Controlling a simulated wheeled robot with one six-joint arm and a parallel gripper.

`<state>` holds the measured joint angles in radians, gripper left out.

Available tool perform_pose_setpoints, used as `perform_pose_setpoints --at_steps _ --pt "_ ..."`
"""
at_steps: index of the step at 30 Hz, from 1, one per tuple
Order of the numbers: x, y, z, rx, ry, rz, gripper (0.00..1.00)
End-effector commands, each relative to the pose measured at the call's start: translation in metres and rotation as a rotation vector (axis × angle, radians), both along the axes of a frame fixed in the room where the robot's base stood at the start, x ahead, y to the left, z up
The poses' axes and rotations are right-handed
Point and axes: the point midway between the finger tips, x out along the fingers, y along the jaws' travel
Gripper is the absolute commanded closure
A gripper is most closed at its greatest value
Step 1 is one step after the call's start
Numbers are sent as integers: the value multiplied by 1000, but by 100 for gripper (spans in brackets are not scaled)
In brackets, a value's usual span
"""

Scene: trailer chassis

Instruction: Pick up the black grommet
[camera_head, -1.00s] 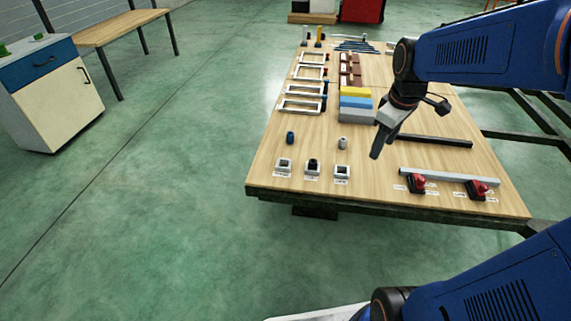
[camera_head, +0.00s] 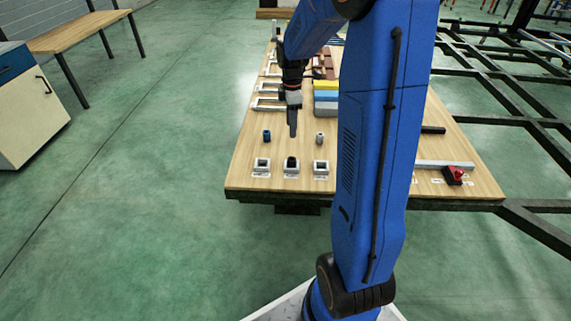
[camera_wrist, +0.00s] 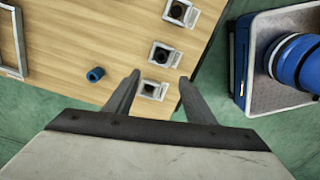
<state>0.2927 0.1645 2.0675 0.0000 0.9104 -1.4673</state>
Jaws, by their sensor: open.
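The black grommet (camera_head: 291,161) appears to sit in the middle of three square grey holders near the table's front edge. In the wrist view the black grommet (camera_wrist: 161,55) shows as a dark round shape in the middle holder, beyond the fingertips. My gripper (camera_head: 293,133) is above the table, behind the middle holder in the head view, fingers pointing down. In the wrist view my gripper (camera_wrist: 158,77) is open and empty, with the nearest holder (camera_wrist: 152,90) seen between its fingers. Contact with the grommet is not visible.
A blue grommet (camera_head: 267,136) and a grey one (camera_head: 320,138) stand behind the outer holders. White frames and coloured blocks (camera_head: 326,96) lie farther back. A red clamp (camera_head: 454,175) and grey bar are at the right. My arm hides part of the table.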

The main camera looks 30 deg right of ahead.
Motion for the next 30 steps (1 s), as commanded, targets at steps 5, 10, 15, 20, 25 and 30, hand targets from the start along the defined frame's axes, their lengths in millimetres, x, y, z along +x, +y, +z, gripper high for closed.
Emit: perform_pose_setpoints --at_steps 5,10,15,20,25,30 --pt "-1 0 -32 2 4 -1 50" --pt "-1 1 -62 2 4 -1 50" --pt "-1 0 -90 1 3 -1 50" --pt "-1 0 -105 0 1 -2 50" --pt "-1 0 -113 0 0 -2 50" --pt "-5 -1 -136 1 3 -2 50"
